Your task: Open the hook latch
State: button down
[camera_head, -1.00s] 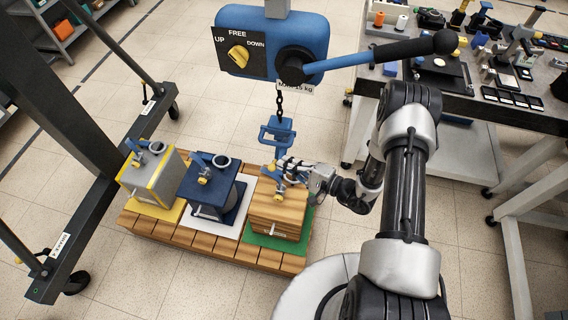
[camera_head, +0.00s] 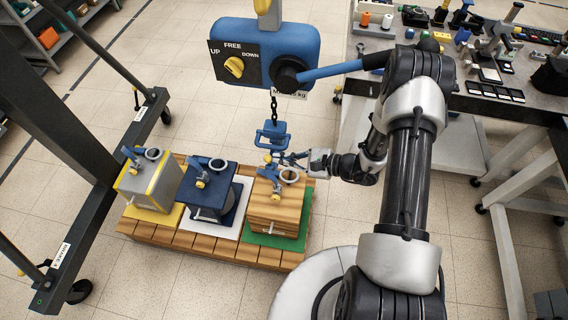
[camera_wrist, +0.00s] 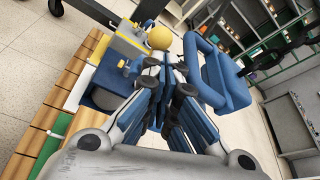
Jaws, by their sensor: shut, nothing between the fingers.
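The blue hook block (camera_head: 272,135) hangs on a chain from the blue hoist (camera_head: 265,55), above the wooden crate (camera_head: 277,205). In the wrist view the blue hook body (camera_wrist: 218,72) stands just right of my fingertips, with a yellow ball (camera_wrist: 160,38) beyond them, perhaps the latch knob. My gripper (camera_head: 292,160) is shut and empty, close beside the lower end of the hook. In the wrist view its fingers (camera_wrist: 165,75) are together, tips near the ball. I cannot tell whether they touch it. The latch itself is too small and partly hidden to read.
A dark blue crate (camera_head: 208,195) and a grey crate (camera_head: 150,182) stand left of the wooden one, all on a wooden pallet (camera_head: 185,240). Each carries a ring and a blue fitting. A dark frame on wheels (camera_head: 95,180) stands left. A workbench (camera_head: 470,95) with tools is at right.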

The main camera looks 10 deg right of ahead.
jog(key=shift+w+r, duration=0.15)
jog(key=shift+r, duration=0.35)
dwell(0.4)
jog(key=v, duration=1.2)
